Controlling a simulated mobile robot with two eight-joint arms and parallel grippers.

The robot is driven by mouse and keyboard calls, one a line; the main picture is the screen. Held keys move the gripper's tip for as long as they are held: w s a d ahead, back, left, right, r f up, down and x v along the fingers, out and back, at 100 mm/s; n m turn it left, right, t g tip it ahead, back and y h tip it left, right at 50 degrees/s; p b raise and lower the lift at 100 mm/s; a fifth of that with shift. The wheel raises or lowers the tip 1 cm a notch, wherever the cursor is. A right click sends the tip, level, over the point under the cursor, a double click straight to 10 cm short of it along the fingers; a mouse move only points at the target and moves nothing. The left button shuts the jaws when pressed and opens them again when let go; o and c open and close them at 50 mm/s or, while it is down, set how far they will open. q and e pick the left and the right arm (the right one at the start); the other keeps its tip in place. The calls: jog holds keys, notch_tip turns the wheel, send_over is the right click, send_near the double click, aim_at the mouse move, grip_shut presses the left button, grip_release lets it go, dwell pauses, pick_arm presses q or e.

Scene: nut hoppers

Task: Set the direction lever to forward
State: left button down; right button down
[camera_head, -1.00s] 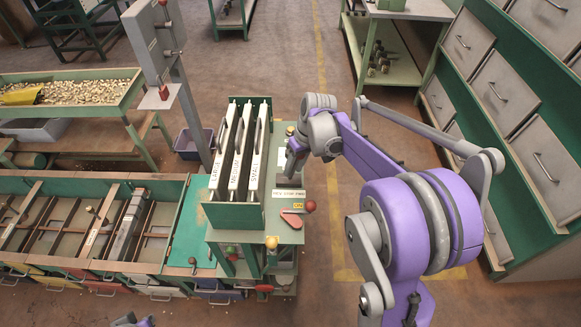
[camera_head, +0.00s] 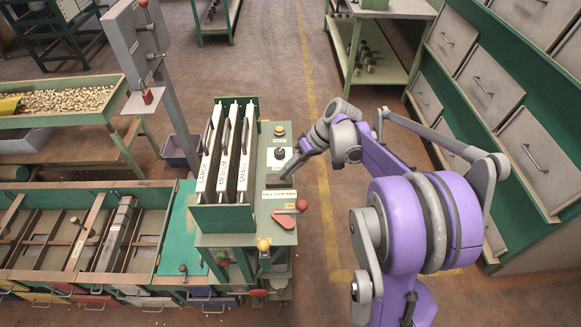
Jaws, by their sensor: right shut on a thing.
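The direction lever's label (camera_head: 279,194), with small dark lettering I read only in part, is on the green-topped control panel (camera_head: 262,236) at the middle. My right gripper (camera_head: 284,175) reaches in from the right and points down at the panel just behind this label. It is shut on the direction lever, which its fingers and wrist mostly hide. I cannot tell which position the lever is in. My left gripper is not in view.
A black knob (camera_head: 279,153) on a pale plate and a yellow button (camera_head: 279,130) sit behind the gripper. Upright plates (camera_head: 226,160) marked by size stand left.

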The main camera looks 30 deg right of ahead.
jog(key=c, duration=0.6)
grip_release()
jog(key=shift+s+d, duration=0.1)
jog(key=v, duration=1)
jog(key=shift+d+r, duration=0.2)
jog(key=shift+r, duration=0.1)
jog(key=shift+s+d, duration=0.1)
jog(key=shift+s, duration=0.1)
